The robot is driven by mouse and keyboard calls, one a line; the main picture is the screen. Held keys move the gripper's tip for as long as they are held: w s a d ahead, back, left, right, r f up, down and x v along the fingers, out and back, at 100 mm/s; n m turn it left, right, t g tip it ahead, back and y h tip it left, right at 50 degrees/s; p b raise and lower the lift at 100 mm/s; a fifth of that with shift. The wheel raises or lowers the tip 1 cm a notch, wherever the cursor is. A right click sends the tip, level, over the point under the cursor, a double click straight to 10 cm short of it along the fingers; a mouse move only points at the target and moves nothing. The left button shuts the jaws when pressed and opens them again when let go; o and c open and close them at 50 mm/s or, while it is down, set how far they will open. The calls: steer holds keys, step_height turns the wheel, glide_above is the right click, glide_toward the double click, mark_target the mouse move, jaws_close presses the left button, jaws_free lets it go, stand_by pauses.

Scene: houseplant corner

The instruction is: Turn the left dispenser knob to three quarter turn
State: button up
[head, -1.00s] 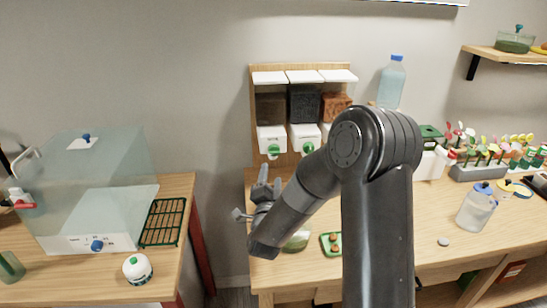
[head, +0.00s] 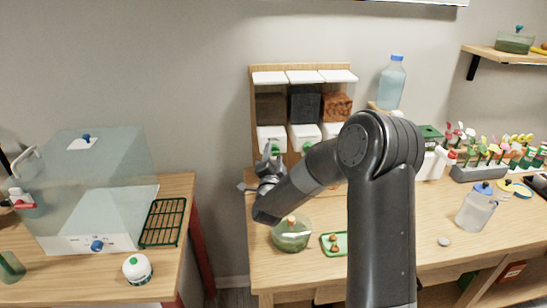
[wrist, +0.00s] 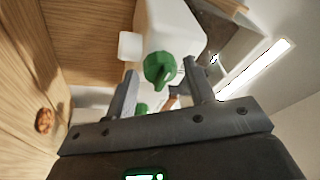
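The left dispenser (head: 271,133) is a white box with a dark clear bin above, at the left of a wooden rack of dispensers. Its green knob (wrist: 158,68) shows in the wrist view between the tips of my gripper (wrist: 160,70). The fingers are apart, one on each side of the knob, with visible gaps, so the gripper is open. In the head view my gripper (head: 269,156) is right in front of the left dispenser and hides most of its knob. The knob's turn angle is hard to read.
The middle dispenser (head: 305,133) with its green knob is close on the right. A round clear jar (head: 291,235) and a green tray (head: 334,244) are on the table below my arm. A blue-capped bottle (head: 391,83) stands right of the rack.

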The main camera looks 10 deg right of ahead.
steer(key=c, duration=0.8)
steer(key=shift+n, duration=0.7)
steer(key=o, duration=1)
steer(key=v, duration=1.1)
steer(key=shift+f, duration=0.2)
steer(key=shift+w+d, duration=0.1)
